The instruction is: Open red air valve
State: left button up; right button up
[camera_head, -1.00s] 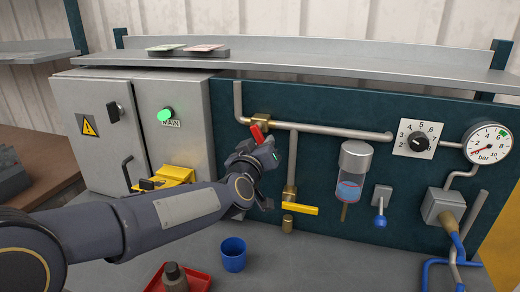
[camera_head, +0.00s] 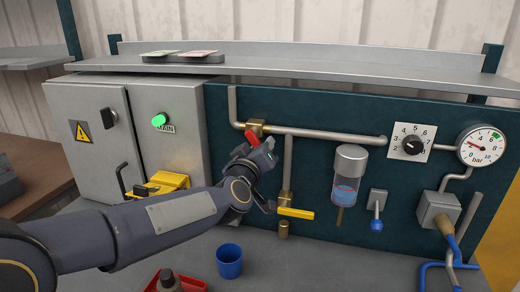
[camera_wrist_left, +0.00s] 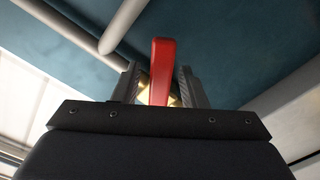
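The red air valve handle (camera_head: 251,138) sits on a brass valve body (camera_head: 254,125) on the pipe at the upper left of the teal panel. My left gripper (camera_head: 254,150) is at the handle, with its fingers to either side of it. In the left wrist view the red handle (camera_wrist_left: 161,70) stands between the two fingers, with slim gaps showing brass on both sides, so the gripper looks open around it. The pressure gauge (camera_head: 483,146) needle points to the upper left, at a low reading above zero. My right gripper is not in view.
A yellow lever (camera_head: 296,213) is at lower right of my gripper. A blue cup (camera_head: 229,261) and a red tray (camera_head: 192,283) with a dark bottle stand on the bench below my arm. A grey cabinet (camera_head: 95,150) stands left, and a shelf (camera_head: 300,62) runs above.

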pick_arm(q)
jog(key=v, duration=0.7)
jog(key=shift+s+b, duration=0.35)
jog(key=shift+b, duration=0.1)
jog(key=shift+a, duration=0.1)
